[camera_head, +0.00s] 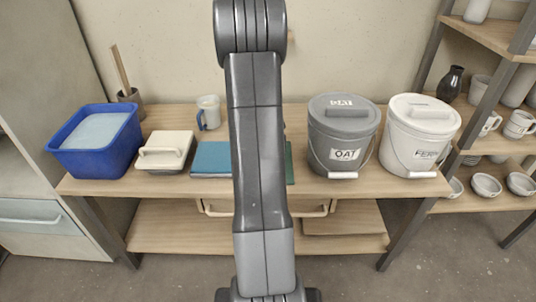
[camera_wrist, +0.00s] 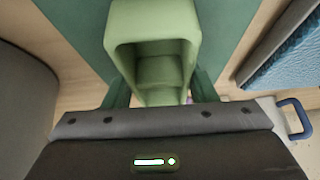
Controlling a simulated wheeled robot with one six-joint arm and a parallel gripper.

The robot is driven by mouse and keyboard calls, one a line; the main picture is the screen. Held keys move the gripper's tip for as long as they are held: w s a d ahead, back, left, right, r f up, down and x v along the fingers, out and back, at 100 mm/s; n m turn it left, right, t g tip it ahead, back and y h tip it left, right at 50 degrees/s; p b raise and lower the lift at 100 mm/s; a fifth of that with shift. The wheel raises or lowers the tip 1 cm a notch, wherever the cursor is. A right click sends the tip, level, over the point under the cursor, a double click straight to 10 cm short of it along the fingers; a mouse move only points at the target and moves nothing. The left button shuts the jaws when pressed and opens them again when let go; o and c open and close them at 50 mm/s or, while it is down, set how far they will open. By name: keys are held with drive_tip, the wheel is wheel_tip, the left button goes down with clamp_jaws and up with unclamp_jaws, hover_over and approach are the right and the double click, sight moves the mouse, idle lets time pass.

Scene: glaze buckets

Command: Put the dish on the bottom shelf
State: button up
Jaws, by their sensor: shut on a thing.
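My gripper (camera_wrist: 160,98) is shut on a pale green, hollow, box-shaped thing (camera_wrist: 152,18), probably the dish or its handle; the wrist view shows only part of it. A dark green flat surface (camera_wrist: 80,28) lies below it, and I cannot tell whether they touch. In the head view my arm hides the gripper and the held thing; only an edge of the dark green surface (camera_head: 290,165) shows. A cream lidded dish (camera_head: 165,150) stands on the bench at left. The bench's bottom shelf (camera_head: 170,228) is a wooden board with bare room at left.
A blue tub (camera_head: 97,140), a blue flat thing (camera_head: 211,159) and a mug (camera_head: 208,112) are left of my arm. The grey OAT bucket (camera_head: 343,135) and white bucket (camera_head: 418,135) are right. A rack (camera_head: 500,40) holds crockery. A board (camera_head: 345,218) lies on the bottom shelf.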

drive_tip(key=shift+f, duration=0.15)
drive_tip(key=o, duration=1.2)
drive_tip(key=shift+c, duration=0.2)
